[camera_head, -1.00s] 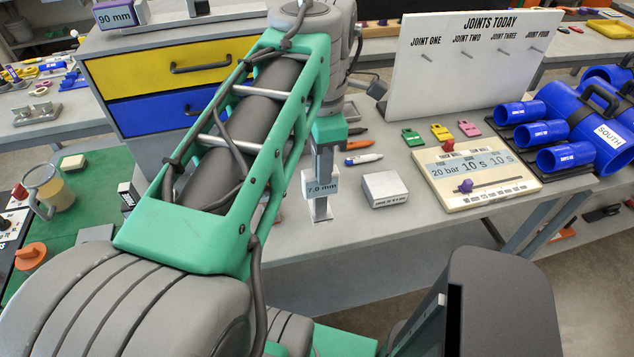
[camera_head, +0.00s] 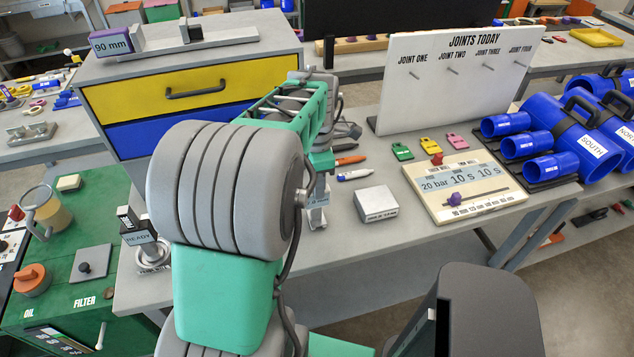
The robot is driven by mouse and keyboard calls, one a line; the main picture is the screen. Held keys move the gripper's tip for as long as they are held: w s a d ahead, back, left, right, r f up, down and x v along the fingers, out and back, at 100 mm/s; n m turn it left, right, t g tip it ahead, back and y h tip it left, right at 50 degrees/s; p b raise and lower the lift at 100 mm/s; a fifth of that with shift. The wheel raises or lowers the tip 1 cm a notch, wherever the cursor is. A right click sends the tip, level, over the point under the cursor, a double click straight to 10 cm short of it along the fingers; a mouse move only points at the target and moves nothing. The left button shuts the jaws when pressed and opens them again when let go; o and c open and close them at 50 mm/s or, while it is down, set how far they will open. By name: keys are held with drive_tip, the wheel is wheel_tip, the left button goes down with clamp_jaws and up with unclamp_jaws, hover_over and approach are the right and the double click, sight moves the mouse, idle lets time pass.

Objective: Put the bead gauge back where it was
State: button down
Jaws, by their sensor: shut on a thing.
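My gripper (camera_head: 318,187) is at the near part of the workbench, partly hidden behind my own arm. It is shut on the bead gauge (camera_head: 317,216), a small pale-grey upright piece with a light label. The gauge's lower end is at or just above the bench top; I cannot tell whether it touches. It stands left of a small grey box (camera_head: 377,203) and in front of a white-and-blue marker (camera_head: 355,175).
A drawer cabinet (camera_head: 190,92) stands behind at the left. The timer panel (camera_head: 464,187), coloured tags (camera_head: 430,146), joints board (camera_head: 455,85) and blue pipe fittings (camera_head: 575,140) are to the right. Bare bench lies around the grey box.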

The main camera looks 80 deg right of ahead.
drive_tip(key=shift+f, duration=0.15)
drive_tip(key=c, duration=1.2)
unclamp_jaws()
drive_tip(key=shift+o, duration=0.2)
